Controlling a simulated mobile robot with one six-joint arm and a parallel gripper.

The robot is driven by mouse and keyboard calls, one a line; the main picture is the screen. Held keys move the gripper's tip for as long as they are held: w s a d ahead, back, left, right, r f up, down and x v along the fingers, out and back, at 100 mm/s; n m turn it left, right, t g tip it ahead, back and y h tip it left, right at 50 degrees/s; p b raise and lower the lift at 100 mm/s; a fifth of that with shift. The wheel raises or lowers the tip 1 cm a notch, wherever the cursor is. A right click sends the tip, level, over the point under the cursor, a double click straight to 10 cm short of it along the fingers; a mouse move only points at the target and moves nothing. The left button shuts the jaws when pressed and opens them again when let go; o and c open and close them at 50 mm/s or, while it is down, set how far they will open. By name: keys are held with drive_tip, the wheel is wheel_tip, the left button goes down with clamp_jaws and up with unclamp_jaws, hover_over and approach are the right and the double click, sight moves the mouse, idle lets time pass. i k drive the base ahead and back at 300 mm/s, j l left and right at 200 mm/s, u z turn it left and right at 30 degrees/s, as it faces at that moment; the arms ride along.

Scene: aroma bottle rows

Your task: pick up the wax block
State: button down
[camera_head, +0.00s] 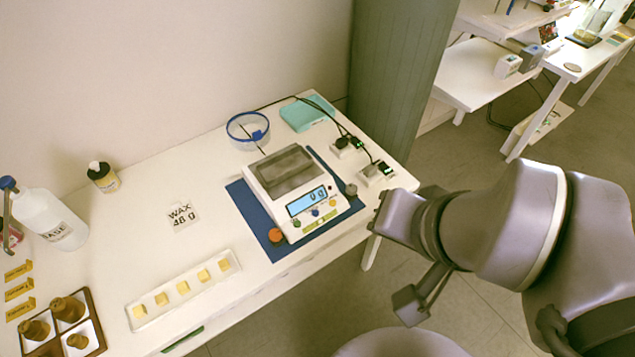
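Several small yellow wax blocks sit in a row, apart from each other, on a long white tray (172,300) at the front of the white table. The leftmost wax block (138,311) and the rightmost wax block (224,265) lie near the tray's two ends. My gripper (378,212) is at the right, by the table's right edge, well away from the blocks. Its fingers do not show clearly, so I cannot tell whether it is open or shut. A card (181,216) behind the tray reads "WAX 48 g".
A scale (290,190) reading 0 g stands on a blue mat (243,200) between my arm and the tray. A squeeze bottle (50,218) and a wooden box (93,318) with brown bottles are at the left. Cables and small plugs (375,172) lie at the right edge.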

sight(224, 264)
drive_tip(key=u, duration=1.55)
